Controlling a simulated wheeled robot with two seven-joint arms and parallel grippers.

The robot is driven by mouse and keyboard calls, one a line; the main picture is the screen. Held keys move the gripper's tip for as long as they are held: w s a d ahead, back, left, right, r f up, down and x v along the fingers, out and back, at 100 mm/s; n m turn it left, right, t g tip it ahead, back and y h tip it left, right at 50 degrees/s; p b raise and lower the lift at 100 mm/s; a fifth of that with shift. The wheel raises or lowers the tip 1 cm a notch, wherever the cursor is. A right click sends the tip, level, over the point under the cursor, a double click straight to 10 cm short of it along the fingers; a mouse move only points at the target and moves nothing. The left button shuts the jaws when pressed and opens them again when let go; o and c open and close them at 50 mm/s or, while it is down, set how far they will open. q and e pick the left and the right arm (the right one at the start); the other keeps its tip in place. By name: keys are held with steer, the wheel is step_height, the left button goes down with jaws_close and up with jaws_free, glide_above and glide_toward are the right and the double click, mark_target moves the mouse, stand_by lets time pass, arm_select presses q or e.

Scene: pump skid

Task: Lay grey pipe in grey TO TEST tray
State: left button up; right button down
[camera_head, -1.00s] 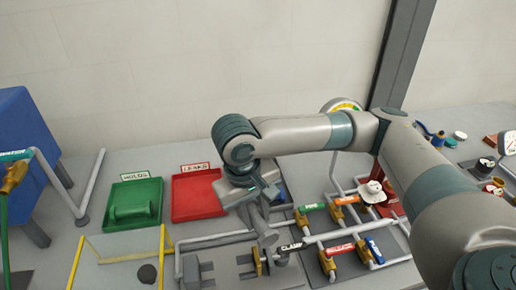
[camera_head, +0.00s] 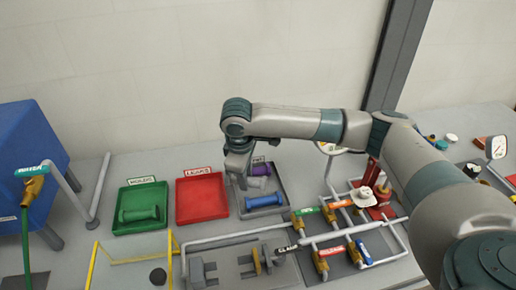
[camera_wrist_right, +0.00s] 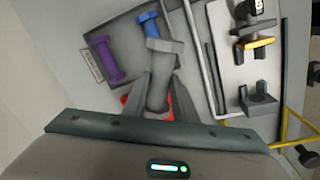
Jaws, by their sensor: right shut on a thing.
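The grey pipe (camera_head: 258,183) is a flanged spool. My right gripper (camera_head: 243,181) is shut on one end of it, over the grey tray (camera_head: 280,187). In the right wrist view the grey pipe (camera_wrist_right: 158,78) points away from the right gripper's fingers (camera_wrist_right: 160,103). I cannot tell whether the grey pipe touches the tray floor. The tray's label is mostly hidden by my gripper. My left gripper is out of view.
A red LEAKS tray (camera_head: 202,200) is empty to the left. A green HOLDS tray (camera_head: 141,205) holds a green pipe (camera_head: 139,214). The clamp fixture (camera_head: 245,266) and piping with coloured valve handles (camera_head: 332,238) lie nearer. A blue tank (camera_head: 30,150) stands far left.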

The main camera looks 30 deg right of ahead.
steer(key=w+d+n+p, duration=0.3)
steer(key=w+d+n, duration=0.2)
steer(key=w+d, duration=0.1)
steer(key=shift+w+d+f+n+y+p, duration=0.15)
steer(key=shift+w+d+n+y+p, duration=0.25)
steer(key=shift+d, duration=0.4)
steer(key=shift+f, duration=0.1)
steer(key=shift+f+b, duration=4.45)
steer(key=shift+f, duration=1.5)
steer(key=shift+f+p, duration=0.3)
steer(key=shift+p, duration=0.1)
steer(key=c, duration=1.4)
jaws_free()
steer(key=shift+s, duration=0.1)
